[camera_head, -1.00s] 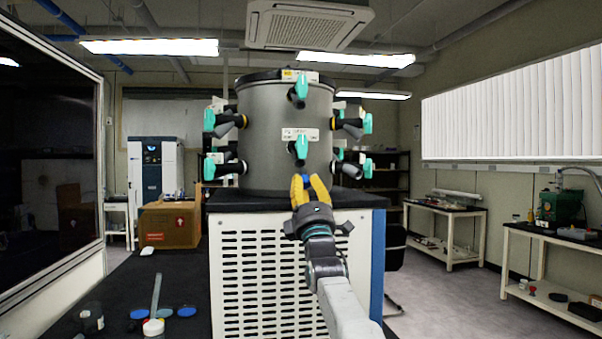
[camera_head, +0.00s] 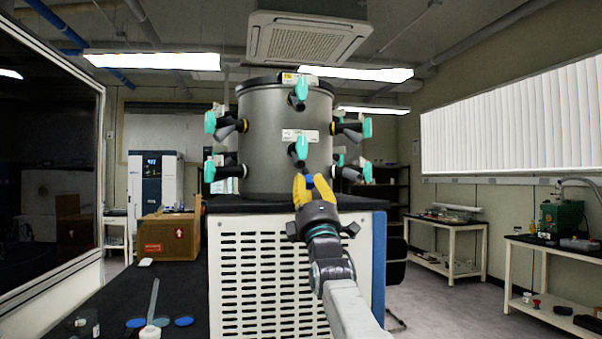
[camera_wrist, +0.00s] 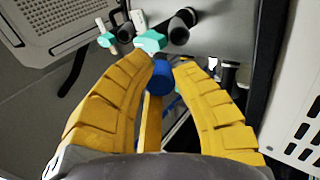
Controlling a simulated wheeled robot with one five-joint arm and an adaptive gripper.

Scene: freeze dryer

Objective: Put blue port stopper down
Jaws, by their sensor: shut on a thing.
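My gripper (camera_head: 307,183) is in front of the grey drum chamber (camera_head: 262,140), just below its front port with a teal valve handle (camera_head: 299,150). The yellow fingers are shut on the blue port stopper (camera_wrist: 161,74), which also shows as a small blue patch at the fingertips in the head view (camera_head: 309,181). In the wrist view, the stopper is between the fingertips, below a teal handle (camera_wrist: 150,41) and a dark port opening (camera_wrist: 183,18). I cannot tell whether the stopper touches the port.
Several black ports with teal handles ring the drum, which stands on a white slotted cabinet (camera_head: 265,270). On the dark bench (camera_head: 185,280) at left are blue discs (camera_head: 184,320), a white-capped item (camera_head: 150,331) and a cardboard box (camera_head: 168,237).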

